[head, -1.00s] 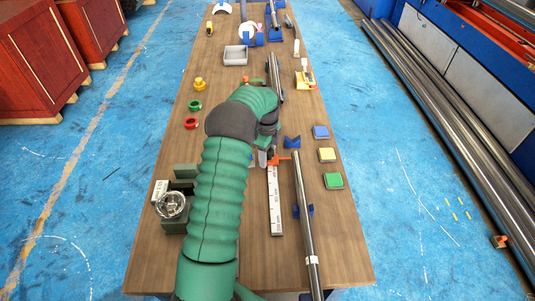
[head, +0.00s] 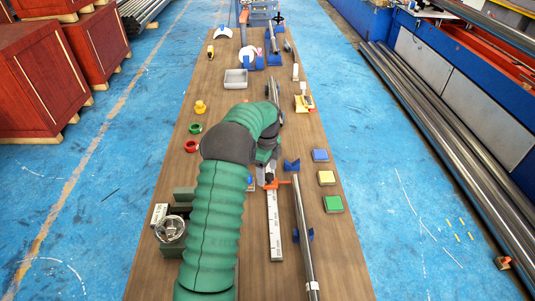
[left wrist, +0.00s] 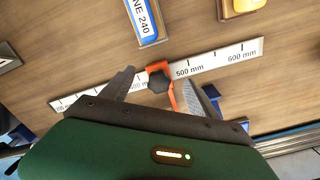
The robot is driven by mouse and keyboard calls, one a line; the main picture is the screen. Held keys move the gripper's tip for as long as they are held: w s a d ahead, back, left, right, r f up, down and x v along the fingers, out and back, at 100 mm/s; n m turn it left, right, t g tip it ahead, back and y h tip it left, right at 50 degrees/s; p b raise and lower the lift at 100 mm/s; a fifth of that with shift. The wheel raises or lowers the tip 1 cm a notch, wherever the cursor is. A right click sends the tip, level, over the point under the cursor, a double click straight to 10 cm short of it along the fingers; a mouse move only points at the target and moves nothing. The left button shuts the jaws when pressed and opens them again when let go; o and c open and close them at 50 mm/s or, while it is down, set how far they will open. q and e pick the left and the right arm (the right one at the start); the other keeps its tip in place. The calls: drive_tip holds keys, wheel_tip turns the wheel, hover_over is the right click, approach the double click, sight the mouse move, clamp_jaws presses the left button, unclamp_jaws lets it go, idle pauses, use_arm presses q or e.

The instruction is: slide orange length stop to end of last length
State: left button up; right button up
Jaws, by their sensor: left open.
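The orange length stop (left wrist: 158,70) with its dark knob sits on the white ruler (left wrist: 222,58), left of the 500 mm mark in the left wrist view. In the head view the stop (head: 283,182) is at the far end of the visible ruler (head: 275,225), beside the near steel tube (head: 304,240). My left gripper (left wrist: 160,82) is open, with one finger on each side of the stop's knob; I cannot tell whether either touches it. In the head view my left gripper (head: 265,172) is partly hidden by its arm. My right gripper is not in view.
Blue V-shaped supports (head: 291,165) stand by the tube. Blue, yellow and green blocks (head: 327,178) lie at the right. A label reading "NE 240" (left wrist: 146,18) is near the ruler.

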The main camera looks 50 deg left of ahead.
use_arm(q)
wheel_tip(320, 180, up, 12)
drive_tip(key=shift+r+p, duration=0.25)
drive_tip(key=shift+p, duration=0.2)
